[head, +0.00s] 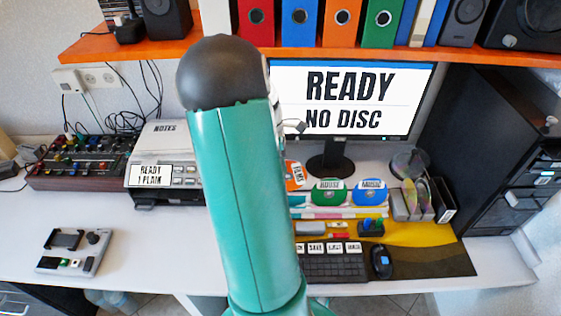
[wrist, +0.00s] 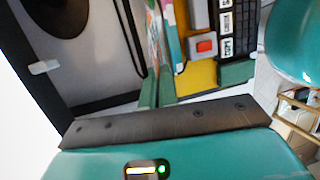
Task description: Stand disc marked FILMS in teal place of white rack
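The orange FILMS disc (head: 295,176) stands behind the desk mat in the head view, its left part hidden by my teal arm. A green HOUSE disc (head: 330,192) and a blue disc (head: 370,192) stand to its right. My arm hides the gripper in the head view.
The monitor (head: 345,98) reads READY NO DISC. A keyboard (head: 335,267) and mouse (head: 381,262) lie in front. A printer-like NOTES machine (head: 160,165) stands left. An orange shelf (head: 110,46) with binders overhangs the desk.

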